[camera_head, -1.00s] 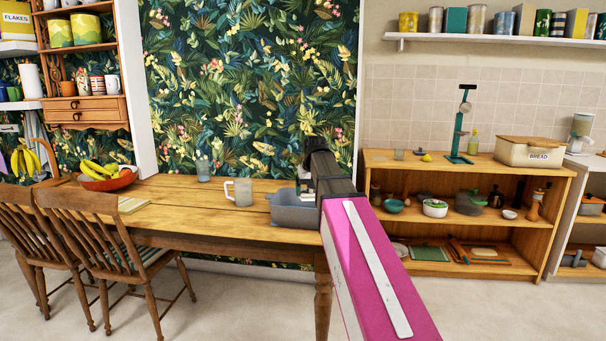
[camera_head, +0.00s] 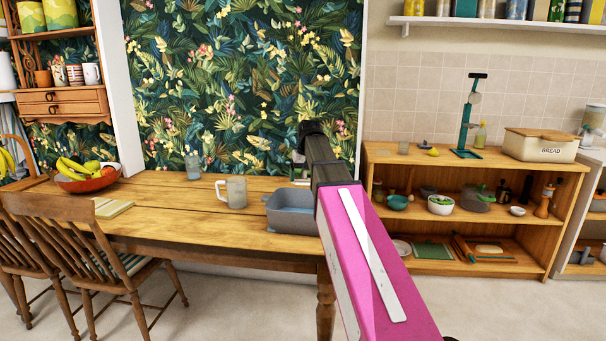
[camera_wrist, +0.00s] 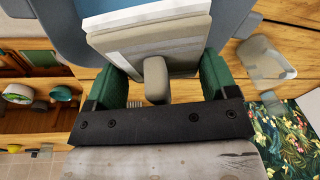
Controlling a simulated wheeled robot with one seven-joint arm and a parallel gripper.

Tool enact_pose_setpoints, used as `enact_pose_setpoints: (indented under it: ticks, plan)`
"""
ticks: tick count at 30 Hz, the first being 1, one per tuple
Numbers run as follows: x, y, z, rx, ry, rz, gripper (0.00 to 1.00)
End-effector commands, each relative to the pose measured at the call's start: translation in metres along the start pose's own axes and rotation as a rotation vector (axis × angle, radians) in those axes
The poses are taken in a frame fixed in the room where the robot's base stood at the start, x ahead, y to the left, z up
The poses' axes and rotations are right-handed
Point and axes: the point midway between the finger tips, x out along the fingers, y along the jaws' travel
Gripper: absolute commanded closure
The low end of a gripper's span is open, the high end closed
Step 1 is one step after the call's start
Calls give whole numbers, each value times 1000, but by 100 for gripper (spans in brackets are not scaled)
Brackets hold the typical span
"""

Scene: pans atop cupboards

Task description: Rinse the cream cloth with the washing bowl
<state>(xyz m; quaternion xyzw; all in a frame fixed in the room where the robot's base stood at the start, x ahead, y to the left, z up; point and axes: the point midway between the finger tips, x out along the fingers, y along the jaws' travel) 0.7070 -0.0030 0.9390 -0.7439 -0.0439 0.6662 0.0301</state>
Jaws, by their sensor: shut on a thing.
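The washing bowl (camera_head: 290,215) is a grey-blue open tub on the wooden table's right end, partly hidden by my arm. Its grey wall also shows in the wrist view (camera_wrist: 236,18), with blue inside at the top edge. My gripper (camera_wrist: 160,62) has green fingers on either side of a beige, folded-looking thing, which seems to be the cream cloth (camera_wrist: 150,42). The gripper is shut on it, and it overlaps the bowl in the wrist view. I cannot tell whether it touches the bowl. In the head view my arm hides the gripper's grip.
A glass mug (camera_head: 233,192) stands left of the bowl, with a tumbler (camera_head: 193,167) behind. A fruit bowl (camera_head: 88,181) and a notebook (camera_head: 112,208) lie further left. Chairs (camera_head: 90,245) stand at the front left. An open shelf unit (camera_head: 470,225) stands right.

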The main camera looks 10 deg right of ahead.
Motion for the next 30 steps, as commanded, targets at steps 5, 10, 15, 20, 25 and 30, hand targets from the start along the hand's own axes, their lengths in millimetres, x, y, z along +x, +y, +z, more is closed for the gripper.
enact_pose_setpoints:
  ticks: [5, 10, 15, 20, 25, 30]
  plan:
    - [16, 2, 2, 0, -2, 0, 43]
    - [31, 3, 4, 0, -1, 0, 43]
    - [45, 5, 5, -1, 0, 1, 43]
    - [59, 6, 7, -1, -2, 1, 43]
    - [72, 8, 8, -1, 0, 1, 43]
    - [87, 9, 10, -1, -1, 1, 43]
